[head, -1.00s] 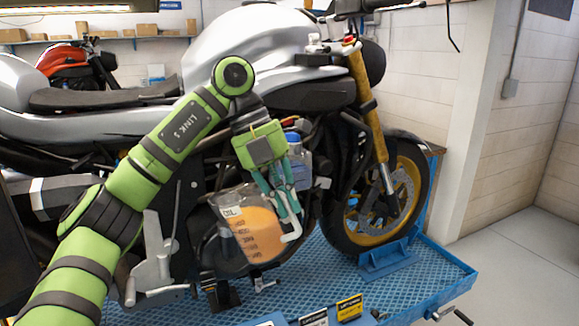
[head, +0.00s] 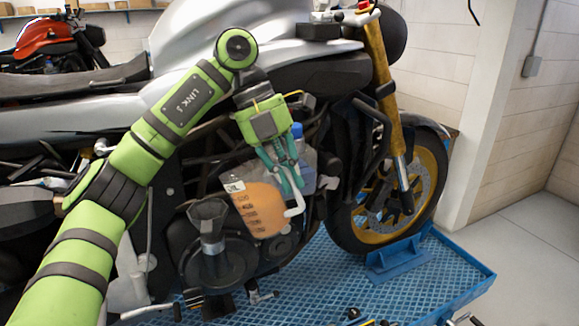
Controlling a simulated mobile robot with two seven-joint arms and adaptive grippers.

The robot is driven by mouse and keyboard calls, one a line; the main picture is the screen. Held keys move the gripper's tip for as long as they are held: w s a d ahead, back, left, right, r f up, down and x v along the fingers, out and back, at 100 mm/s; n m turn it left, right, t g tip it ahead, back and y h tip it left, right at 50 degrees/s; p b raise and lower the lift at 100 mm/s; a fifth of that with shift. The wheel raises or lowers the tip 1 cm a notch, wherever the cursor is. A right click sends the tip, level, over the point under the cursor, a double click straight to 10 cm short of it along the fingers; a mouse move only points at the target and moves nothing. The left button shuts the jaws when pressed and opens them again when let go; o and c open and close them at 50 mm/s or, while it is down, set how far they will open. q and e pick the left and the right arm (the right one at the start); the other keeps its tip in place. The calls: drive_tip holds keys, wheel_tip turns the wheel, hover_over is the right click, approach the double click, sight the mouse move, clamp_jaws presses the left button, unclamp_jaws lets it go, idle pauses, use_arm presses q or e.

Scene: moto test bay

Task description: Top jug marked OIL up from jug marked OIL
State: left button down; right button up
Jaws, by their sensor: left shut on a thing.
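A clear jug marked OIL (head: 262,208) holds orange liquid and has a scale on its side and a white handle. My left gripper (head: 287,188) is shut on this jug at its handle side, with teal fingers. The jug is held in front of the motorcycle's engine, slightly tilted. A dark funnel (head: 209,222) stands upright on the engine side, left of the jug. A bluish container with a blue cap (head: 298,137) is partly hidden behind my gripper; I cannot read any marking on it. No second jug marked OIL can be made out. My right gripper is not in view.
The silver motorcycle (head: 300,60) stands on a blue lift platform (head: 420,290), its front wheel (head: 395,200) in a blue chock. A red motorcycle (head: 45,45) is at the back left. Floor at the right is clear.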

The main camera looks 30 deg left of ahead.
sight(280, 220)
use_arm(q)
drive_tip(key=shift+s+d, duration=0.15)
drive_tip(key=shift+s, duration=0.15)
drive_tip(key=shift+s+a+f+h, duration=0.2)
drive_tip(key=shift+a+f+h, duration=0.1)
drive_tip(key=shift+f, duration=0.35)
drive_tip(key=shift+s+a+f+h, duration=0.15)
drive_tip(key=shift+a+f+h, duration=0.15)
drive_tip(key=shift+f, duration=0.3)
drive_tip(key=shift+s+a, duration=0.1)
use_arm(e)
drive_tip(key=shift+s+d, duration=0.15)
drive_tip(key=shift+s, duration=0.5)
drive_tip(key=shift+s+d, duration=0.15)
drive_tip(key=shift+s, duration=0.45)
